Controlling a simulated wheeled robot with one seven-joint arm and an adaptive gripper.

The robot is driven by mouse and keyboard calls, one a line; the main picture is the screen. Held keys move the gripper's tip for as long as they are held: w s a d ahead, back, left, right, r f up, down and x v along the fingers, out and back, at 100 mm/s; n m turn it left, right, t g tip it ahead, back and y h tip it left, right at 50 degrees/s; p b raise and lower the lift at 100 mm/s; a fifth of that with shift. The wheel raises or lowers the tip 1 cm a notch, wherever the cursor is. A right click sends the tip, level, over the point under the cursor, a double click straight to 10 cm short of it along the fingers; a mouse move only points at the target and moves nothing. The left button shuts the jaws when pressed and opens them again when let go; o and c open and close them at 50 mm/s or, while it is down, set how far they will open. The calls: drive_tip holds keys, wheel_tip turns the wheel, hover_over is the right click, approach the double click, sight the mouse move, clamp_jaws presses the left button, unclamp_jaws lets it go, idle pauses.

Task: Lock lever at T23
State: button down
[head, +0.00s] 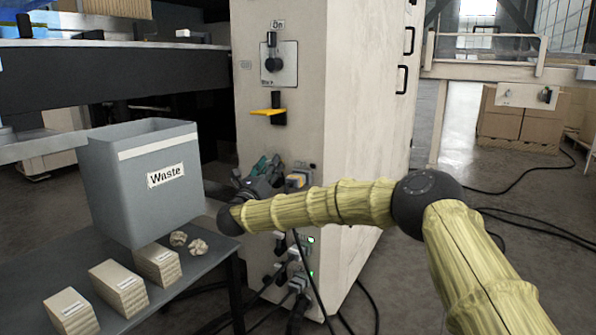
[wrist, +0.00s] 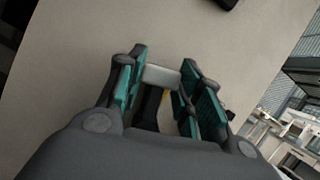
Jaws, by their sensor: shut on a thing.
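My gripper (head: 266,165) is at the lower front face of the cream cabinet (head: 345,110), below a yellow lever (head: 266,112) that sticks out level from a dark mount. In the wrist view my gripper (wrist: 160,82) has its teal-padded fingers on either side of a pale grey bar (wrist: 161,77) and is shut on it. A dark stem and a bit of yellow show below the bar; my gripper hides the rest. I cannot tell whether this bar is the T23 lever. No T23 label is readable. A yellow-and-grey fitting (head: 296,181) sits just right of my gripper.
A grey Waste bin (head: 120,190) and labelled blocks (head: 118,287) stand on a dark table (head: 190,285) at left, near my wrist. A dark knob (head: 273,64) is higher on the cabinet. Cables and green-lit connectors (head: 300,255) are below.

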drive_tip(key=shift+s+d+r+m+g+h+b, duration=0.15)
drive_tip(key=shift+d+m+h, duration=0.15)
drive_tip(key=shift+m, duration=0.5)
drive_tip(key=shift+s+d+f+m+g+h+b, duration=0.1)
drive_tip(key=shift+d+m+g+h, duration=0.1)
drive_tip(key=shift+m+h, duration=0.45)
drive_tip(key=shift+s+d+r+m+g+h+b, duration=0.15)
drive_tip(key=shift+d+m, duration=0.1)
drive_tip(key=shift+m, duration=0.7)
drive_tip(key=shift+w+f, duration=0.1)
drive_tip(key=c, duration=1)
unclamp_jaws()
drive_tip(key=shift+d, duration=0.1)
drive_tip(key=shift+o, duration=0.2)
drive_tip(key=v, duration=1.2)
drive_tip(key=shift+f, duration=0.1)
